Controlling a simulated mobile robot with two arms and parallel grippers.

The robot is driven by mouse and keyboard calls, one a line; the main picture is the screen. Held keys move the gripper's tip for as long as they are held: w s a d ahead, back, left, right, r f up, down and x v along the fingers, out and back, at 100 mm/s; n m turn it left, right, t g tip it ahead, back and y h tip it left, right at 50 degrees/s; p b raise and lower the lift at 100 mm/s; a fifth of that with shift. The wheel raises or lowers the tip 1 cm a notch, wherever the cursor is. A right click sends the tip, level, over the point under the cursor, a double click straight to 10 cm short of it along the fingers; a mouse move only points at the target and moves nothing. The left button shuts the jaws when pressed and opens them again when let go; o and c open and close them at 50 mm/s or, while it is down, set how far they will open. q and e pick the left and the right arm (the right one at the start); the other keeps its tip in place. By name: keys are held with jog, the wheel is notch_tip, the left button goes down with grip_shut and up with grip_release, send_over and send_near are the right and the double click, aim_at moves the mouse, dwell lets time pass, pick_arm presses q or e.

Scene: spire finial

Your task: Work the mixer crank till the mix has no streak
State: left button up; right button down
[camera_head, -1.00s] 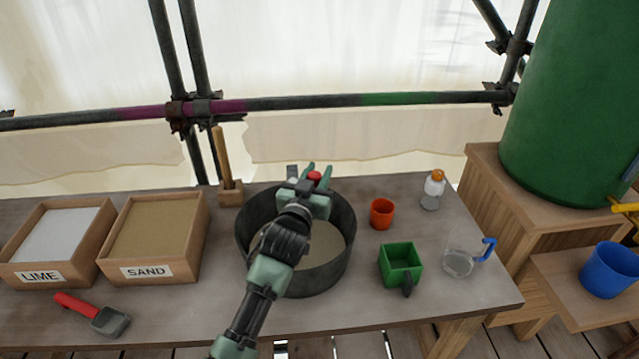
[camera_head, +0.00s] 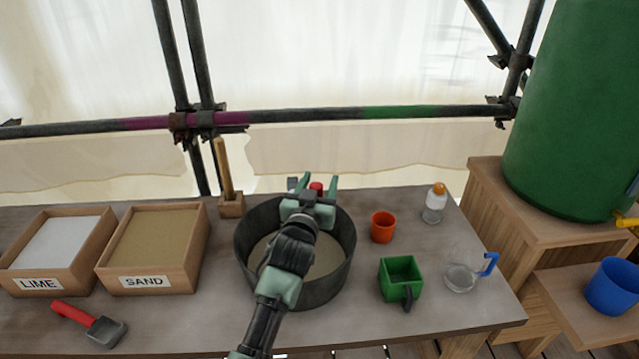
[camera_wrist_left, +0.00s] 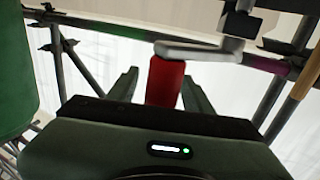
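The mixer tub (camera_head: 342,262) is a dark round pan in the middle of the table. It holds a grey-beige mix (camera_head: 325,250), partly hidden by my arm; I cannot make out streaks. The crank's red handle (camera_head: 316,188) shows at the tub's far side. My left gripper (camera_head: 318,183) reaches over the tub with its fingers apart on either side of the handle. In the left wrist view, the red handle (camera_wrist_left: 165,82) stands between the open fingers, with a gap on its left. A grey crank arm (camera_wrist_left: 200,50) joins its top. My right gripper is not in view.
An orange cup (camera_head: 383,228), green box-shaped cup (camera_head: 400,280), clear jug (camera_head: 462,275) and bottle (camera_head: 435,205) stand right. A scaffold rail (camera_head: 300,116) runs behind.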

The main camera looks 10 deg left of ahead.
pick_arm(q)
jog(key=s, duration=0.7)
jog(key=shift+s+a+b, duration=0.25)
jog(key=shift+s+b, duration=0.05)
jog(key=shift+s, duration=0.1)
jog(key=shift+f, duration=0.1)
